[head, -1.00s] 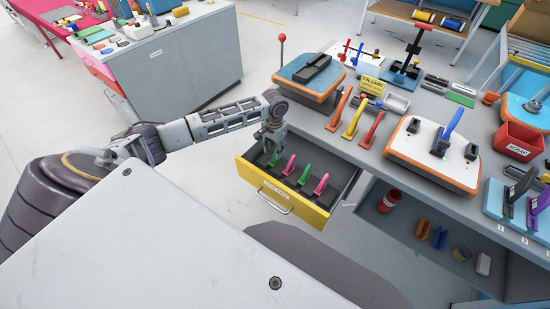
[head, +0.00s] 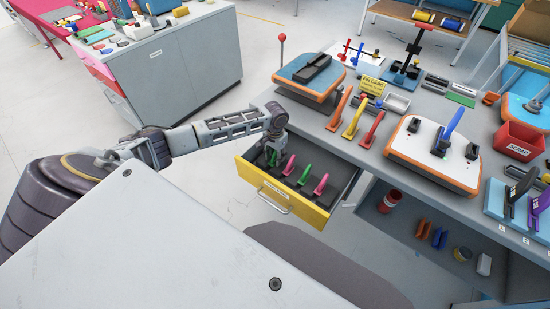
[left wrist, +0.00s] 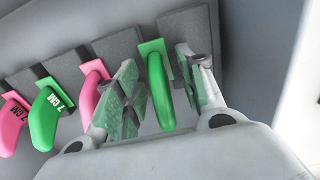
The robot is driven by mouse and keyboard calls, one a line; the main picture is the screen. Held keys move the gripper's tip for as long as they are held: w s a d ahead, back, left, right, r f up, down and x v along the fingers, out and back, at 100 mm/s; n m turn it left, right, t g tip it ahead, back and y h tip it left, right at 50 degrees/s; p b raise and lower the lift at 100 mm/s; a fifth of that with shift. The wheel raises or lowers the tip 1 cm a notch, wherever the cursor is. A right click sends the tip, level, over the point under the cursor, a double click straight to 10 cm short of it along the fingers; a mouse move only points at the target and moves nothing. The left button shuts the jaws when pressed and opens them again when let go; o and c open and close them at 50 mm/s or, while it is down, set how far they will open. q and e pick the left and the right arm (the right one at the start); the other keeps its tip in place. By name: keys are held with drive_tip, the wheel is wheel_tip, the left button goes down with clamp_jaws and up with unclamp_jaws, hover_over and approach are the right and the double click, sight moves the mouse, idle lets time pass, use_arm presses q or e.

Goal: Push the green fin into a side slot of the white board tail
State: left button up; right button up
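The white board tail (head: 405,148) with an orange rim lies on the grey bench. A blue fin (head: 449,128) stands in its middle slot, with a black side slot (head: 413,125) to the left and another (head: 471,152) to the right. My left gripper (head: 272,146) points down into the far left end of the open yellow drawer (head: 283,203). In the left wrist view its fingers (left wrist: 161,88) are apart on either side of a green fin (left wrist: 160,92). The gap to the right finger is visible; contact on the left is unclear. My right gripper is out of view.
The drawer also holds pink fins (head: 321,184) and another green fin (head: 304,175) in a dark rack. Orange, yellow and red fins (head: 371,130) stand on the bench beside the board tail. A red scrap bin (head: 519,142) stands to its right.

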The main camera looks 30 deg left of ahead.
sight(275, 152)
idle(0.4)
use_arm(q)
clamp_jaws()
drive_tip(key=shift+r, duration=0.1)
drive_tip(key=shift+r+p, duration=0.35)
drive_tip(key=shift+r, duration=4.6)
